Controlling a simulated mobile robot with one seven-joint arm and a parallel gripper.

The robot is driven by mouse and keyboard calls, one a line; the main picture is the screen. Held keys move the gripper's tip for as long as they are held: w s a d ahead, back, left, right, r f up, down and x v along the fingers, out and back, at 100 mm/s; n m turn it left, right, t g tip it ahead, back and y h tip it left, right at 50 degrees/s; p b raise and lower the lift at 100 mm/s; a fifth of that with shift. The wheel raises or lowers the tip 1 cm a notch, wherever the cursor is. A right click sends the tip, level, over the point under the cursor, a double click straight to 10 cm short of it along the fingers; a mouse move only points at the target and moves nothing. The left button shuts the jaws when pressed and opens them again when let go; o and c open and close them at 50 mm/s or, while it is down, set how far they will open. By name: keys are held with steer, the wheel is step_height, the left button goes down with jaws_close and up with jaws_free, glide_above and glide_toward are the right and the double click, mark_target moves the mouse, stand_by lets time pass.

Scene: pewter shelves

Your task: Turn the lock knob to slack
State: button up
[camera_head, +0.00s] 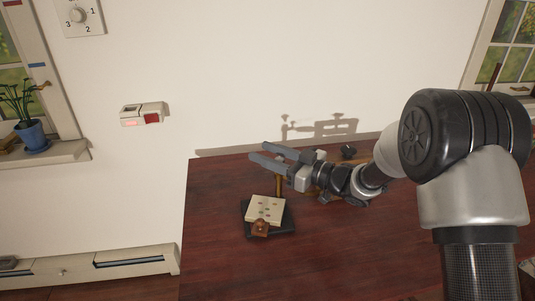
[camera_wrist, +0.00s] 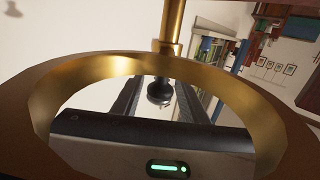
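My gripper (camera_head: 258,158) reaches left over the dark red table (camera_head: 320,255) in the head view. Its two long grey fingers are spread apart. In the wrist view the fingers (camera_wrist: 160,105) also stand apart, with a small dark round knob (camera_wrist: 160,91) showing between their lines. I cannot tell how far beyond the fingers it is, or whether it is the lock knob. A brass rod (camera_wrist: 171,25) stands above it, and a thick brass ring (camera_wrist: 95,70) fills the near view. In the head view another black knob (camera_head: 348,151) shows behind my arm. No slack marking is readable.
A black base with a cream holed plate (camera_head: 265,207) and a brown block (camera_head: 260,228) sits below my gripper, near a brass post (camera_head: 279,184). A wall dial (camera_head: 79,15) and a white-and-red box (camera_head: 142,114) are on the wall. The table front is clear.

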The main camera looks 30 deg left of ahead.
steer(key=shift+d, duration=0.1)
steer(key=s+d+p, duration=0.1)
steer(key=d+p, duration=0.2)
steer(key=d, duration=1.4)
steer(key=shift+d, duration=0.15)
steer(key=shift+f, duration=0.1)
